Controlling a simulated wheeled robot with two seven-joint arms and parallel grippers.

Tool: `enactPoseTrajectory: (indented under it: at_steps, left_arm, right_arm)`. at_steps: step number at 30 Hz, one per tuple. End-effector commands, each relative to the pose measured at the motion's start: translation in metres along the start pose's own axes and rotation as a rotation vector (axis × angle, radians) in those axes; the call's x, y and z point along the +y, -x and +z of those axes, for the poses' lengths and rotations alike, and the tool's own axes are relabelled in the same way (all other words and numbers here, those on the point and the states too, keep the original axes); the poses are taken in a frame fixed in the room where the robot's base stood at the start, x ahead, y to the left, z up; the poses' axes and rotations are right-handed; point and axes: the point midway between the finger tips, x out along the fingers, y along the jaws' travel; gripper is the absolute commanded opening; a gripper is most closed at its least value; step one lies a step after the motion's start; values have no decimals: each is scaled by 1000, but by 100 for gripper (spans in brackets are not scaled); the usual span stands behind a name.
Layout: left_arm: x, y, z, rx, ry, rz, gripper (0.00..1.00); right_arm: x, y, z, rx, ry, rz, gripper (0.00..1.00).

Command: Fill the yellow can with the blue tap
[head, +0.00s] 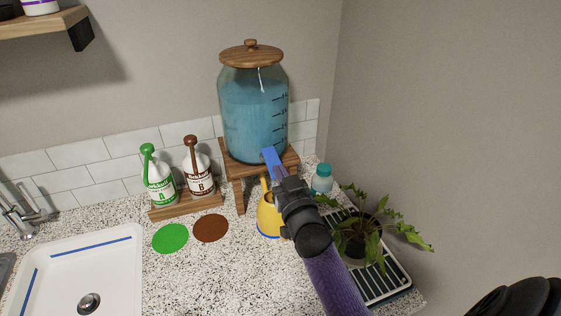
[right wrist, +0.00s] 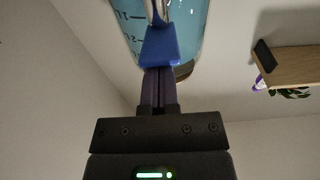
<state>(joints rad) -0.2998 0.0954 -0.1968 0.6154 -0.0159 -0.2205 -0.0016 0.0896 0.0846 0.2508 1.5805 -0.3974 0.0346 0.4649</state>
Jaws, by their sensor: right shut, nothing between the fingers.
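The glass water dispenser (head: 254,112) with blue water and a wooden lid stands on a wooden stand. Its blue tap (head: 271,156) is at the lower front; the blue tap lever shows in the right wrist view (right wrist: 160,45). The yellow can (head: 267,216) stands on the counter below the tap, partly hidden by my right gripper. My right gripper (head: 277,174) is shut and empty, its fingertips at the blue lever, seemingly touching it; the exact contact is unclear. The can's water level is not visible. My left gripper is out of view.
Bottles A (head: 160,184) and B (head: 198,174) stand on a wooden tray left of the dispenser. Green (head: 170,239) and brown (head: 210,228) discs lie in front. A potted plant (head: 358,238) and a teal-capped bottle (head: 322,180) are right. A white sink (head: 112,270) is left.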

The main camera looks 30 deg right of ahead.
Motion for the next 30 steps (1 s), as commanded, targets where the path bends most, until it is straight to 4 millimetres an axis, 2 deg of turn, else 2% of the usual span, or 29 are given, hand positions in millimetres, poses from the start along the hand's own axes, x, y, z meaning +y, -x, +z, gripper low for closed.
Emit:
enactPoseTrajectory:
  at_steps: [8, 30]
  left_arm:
    - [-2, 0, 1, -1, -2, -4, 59]
    - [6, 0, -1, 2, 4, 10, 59]
  right_arm:
    - [0, 0, 0, -1, 0, 0, 0]
    - [0, 0, 0, -1, 0, 0, 0]
